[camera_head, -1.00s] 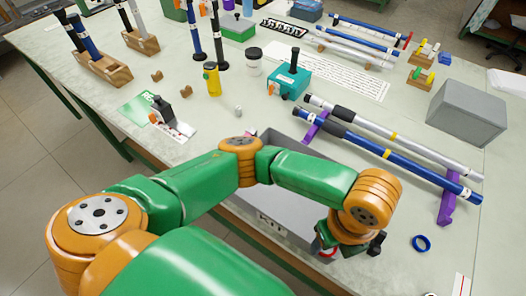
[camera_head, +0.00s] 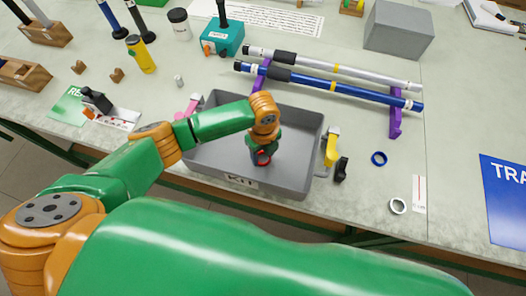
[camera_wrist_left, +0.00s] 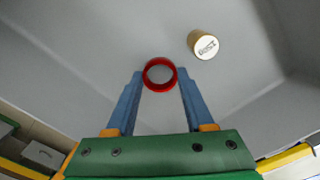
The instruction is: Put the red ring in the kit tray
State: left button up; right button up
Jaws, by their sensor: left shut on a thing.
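The red ring (camera_head: 262,160) is held between the fingertips of my left gripper (camera_head: 261,153), within the outline of the grey kit tray (camera_head: 310,150). In the left wrist view the red ring (camera_wrist_left: 148,82) sits between the two blue fingers, which are shut on it, with its opening facing the camera. The grey tray floor (camera_wrist_left: 90,60) lies beyond it; I cannot tell whether the ring touches it. A tan cylinder with a printed word (camera_wrist_left: 203,44) is in the tray. My right gripper is not in view.
A blue ring (camera_head: 379,158) and a white ring (camera_head: 398,206) lie right of the tray. A yellow piece (camera_head: 332,150) and a black piece (camera_head: 341,170) are by its right wall. A blue rod (camera_head: 310,82) lies on purple supports behind it.

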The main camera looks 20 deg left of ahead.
aim_at(263, 160)
pick_arm(q)
jog(key=o, duration=1.3)
jog(key=shift+f, duration=0.1)
jog(key=shift+r, duration=0.2)
notch_tip(263, 160, up, 12)
jog(key=shift+f, duration=0.1)
